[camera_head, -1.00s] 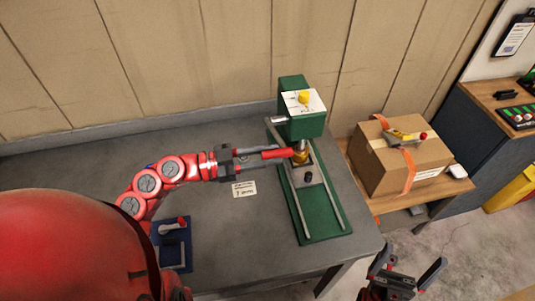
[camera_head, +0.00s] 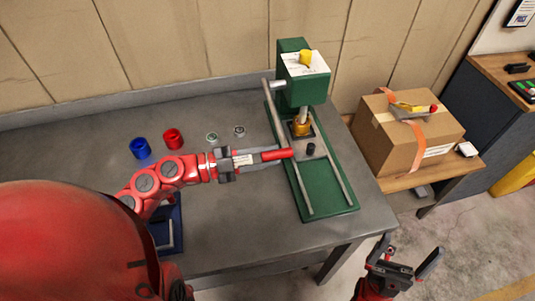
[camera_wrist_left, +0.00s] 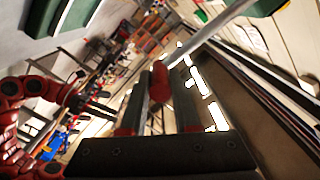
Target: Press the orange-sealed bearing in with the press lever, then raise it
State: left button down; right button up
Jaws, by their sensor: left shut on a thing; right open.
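The green press (camera_head: 306,88) stands on the grey table. My left gripper (camera_head: 268,156) is shut on the red grip of the press lever (camera_head: 280,154); the grip also shows between the fingers in the left wrist view (camera_wrist_left: 160,80). The lever's silver rod (camera_wrist_left: 215,30) runs away from it there. In the head view the grip is well below the press head. A gold-orange piece (camera_head: 302,128) sits under the ram (camera_head: 303,115); I cannot tell the orange-sealed bearing apart from its holder. My right gripper (camera_head: 405,258) is open and empty, off the table's front right.
A blue ring (camera_head: 140,148), a red ring (camera_head: 173,138) and two small round parts (camera_head: 212,138) lie on the table behind my left arm. A blue fixture (camera_head: 168,230) is partly hidden at front left. A cardboard box (camera_head: 408,138) stands right of the table.

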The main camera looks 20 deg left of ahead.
pick_arm(q)
jog(key=shift+f, duration=0.4)
jog(key=c, duration=0.7)
grip_release()
jog(key=shift+o, duration=0.2)
jog(key=shift+a, duration=0.1)
jog(key=shift+s+a+r, duration=0.1)
jog(key=shift+a, duration=0.1)
jog(key=p+v, duration=0.3)
jog(key=v, duration=1.4)
